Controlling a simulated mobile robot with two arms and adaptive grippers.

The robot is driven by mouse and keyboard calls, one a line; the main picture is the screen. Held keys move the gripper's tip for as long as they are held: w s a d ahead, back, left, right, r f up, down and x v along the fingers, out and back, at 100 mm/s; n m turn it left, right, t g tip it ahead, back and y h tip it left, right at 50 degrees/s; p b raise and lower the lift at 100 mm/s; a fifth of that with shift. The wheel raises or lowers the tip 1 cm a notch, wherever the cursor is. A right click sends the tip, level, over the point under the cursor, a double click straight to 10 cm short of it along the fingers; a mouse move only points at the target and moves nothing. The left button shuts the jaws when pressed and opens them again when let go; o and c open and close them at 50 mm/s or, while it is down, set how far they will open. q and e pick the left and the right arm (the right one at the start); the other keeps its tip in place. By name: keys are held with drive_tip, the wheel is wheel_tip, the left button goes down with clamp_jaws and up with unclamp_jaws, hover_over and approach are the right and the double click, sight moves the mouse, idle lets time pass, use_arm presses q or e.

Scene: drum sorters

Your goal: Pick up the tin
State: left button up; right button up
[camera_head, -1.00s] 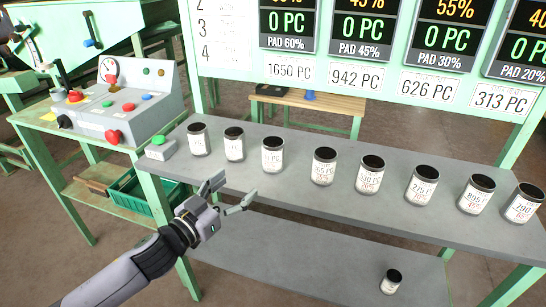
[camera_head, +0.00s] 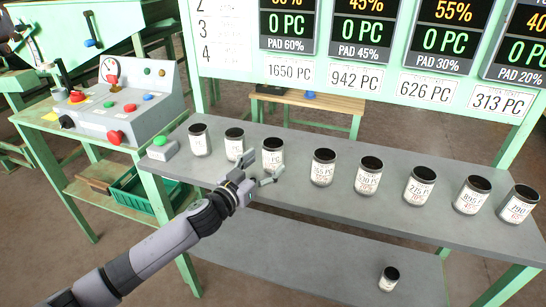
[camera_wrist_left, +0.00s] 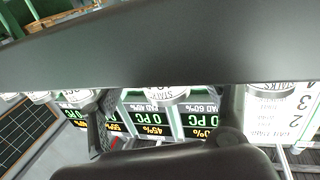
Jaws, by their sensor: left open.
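Several white tins with black tops and printed labels stand upright in a row on the grey bench (camera_head: 300,192). My left gripper (camera_head: 265,171) is open and empty, just in front of the third tin from the left (camera_head: 273,150). Its fingers partly cover that tin's lower part; I cannot tell whether they touch it. The second tin (camera_head: 235,143) and the fourth tin (camera_head: 323,169) stand to either side. In the left wrist view, upside down, the open fingers (camera_wrist_left: 165,118) spread with a tin (camera_wrist_left: 162,96) between them in the picture; a dark bar hides much. My right gripper is not in view.
Another tin (camera_head: 389,279) stands on the lower shelf (camera_head: 320,255). A grey box with a green button (camera_head: 161,147) sits at the bench's left end. A control panel (camera_head: 140,108) stands left, a green crate (camera_head: 138,190) below. A display board (camera_head: 370,68) rises behind.

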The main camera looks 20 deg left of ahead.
sight(267, 161)
use_arm(q)
drive_tip(key=x, duration=0.3)
drive_tip(key=shift+w+f, duration=0.1)
drive_tip(key=shift+f, duration=0.05)
drive_tip(key=shift+c, duration=0.6)
drive_tip(key=c, duration=1.1)
drive_tip(key=shift+c, duration=0.2)
drive_tip(key=shift+s+a+r, duration=0.25)
drive_tip(key=shift+s+r, duration=0.45)
drive_tip(key=shift+r, duration=0.1)
drive_tip(key=s+a+r, duration=0.3)
drive_tip(key=s+r, duration=0.3)
drive_tip(key=s, duration=0.5)
drive_tip(key=shift+s+a+r, duration=0.15)
drive_tip(key=shift+s+a, duration=0.2)
drive_tip(key=shift+s, duration=0.05)
